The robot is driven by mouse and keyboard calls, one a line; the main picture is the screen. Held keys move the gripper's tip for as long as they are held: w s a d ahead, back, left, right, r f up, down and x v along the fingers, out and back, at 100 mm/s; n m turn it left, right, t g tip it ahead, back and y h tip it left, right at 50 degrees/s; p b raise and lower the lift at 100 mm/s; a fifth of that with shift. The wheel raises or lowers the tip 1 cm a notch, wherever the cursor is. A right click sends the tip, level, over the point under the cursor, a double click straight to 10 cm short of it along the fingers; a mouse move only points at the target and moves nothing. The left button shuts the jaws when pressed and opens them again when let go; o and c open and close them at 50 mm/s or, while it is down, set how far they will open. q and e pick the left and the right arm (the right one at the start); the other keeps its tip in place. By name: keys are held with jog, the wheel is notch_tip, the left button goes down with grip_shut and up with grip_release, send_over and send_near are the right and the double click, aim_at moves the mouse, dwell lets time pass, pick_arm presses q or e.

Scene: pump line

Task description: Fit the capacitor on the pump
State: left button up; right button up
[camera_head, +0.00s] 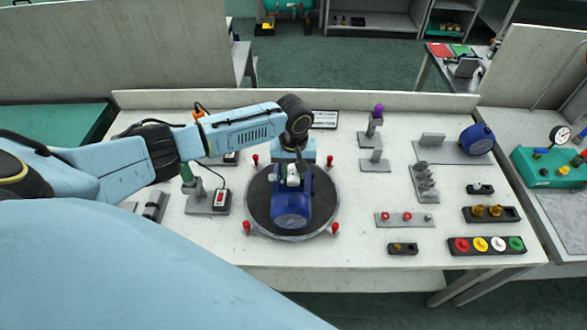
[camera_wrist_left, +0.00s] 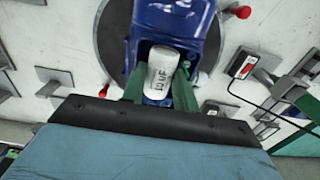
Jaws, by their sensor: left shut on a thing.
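The blue pump (camera_head: 291,212) sits on the dark round turntable (camera_head: 259,213) in the middle of the bench. In the left wrist view the pump (camera_wrist_left: 173,20) fills the top centre. The capacitor (camera_wrist_left: 163,72) is a white cylinder with printed lettering, at an opening in the pump's near side. My left gripper (camera_wrist_left: 160,88) is shut on the capacitor, with green fingers on both sides of it. In the head view the left gripper (camera_head: 291,176) is over the far part of the pump. Whether the capacitor is seated is hidden. My right gripper is out of view.
Several red knobs (camera_head: 247,227) stand around the turntable. The bench's front middle is clear.

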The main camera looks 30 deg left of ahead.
pick_arm(q)
jog(key=shift+f, duration=0.25)
dwell(0.4)
jog(key=o, duration=1)
jog(key=shift+c, duration=0.2)
jog(key=shift+w+r+p, duration=0.25)
jog(key=shift+r+p, duration=0.35)
jog(key=shift+r, duration=0.25)
jog(key=shift+s+d+r+p, duration=0.1)
jog(key=shift+r+p, duration=0.15)
jog(key=shift+r, duration=0.25)
jog(key=shift+s+d+r+p, duration=0.1)
jog(key=shift+r+p, duration=0.1)
jog(key=shift+r, duration=0.25)
jog(key=shift+a+r, duration=0.2)
jog(key=shift+r, duration=1)
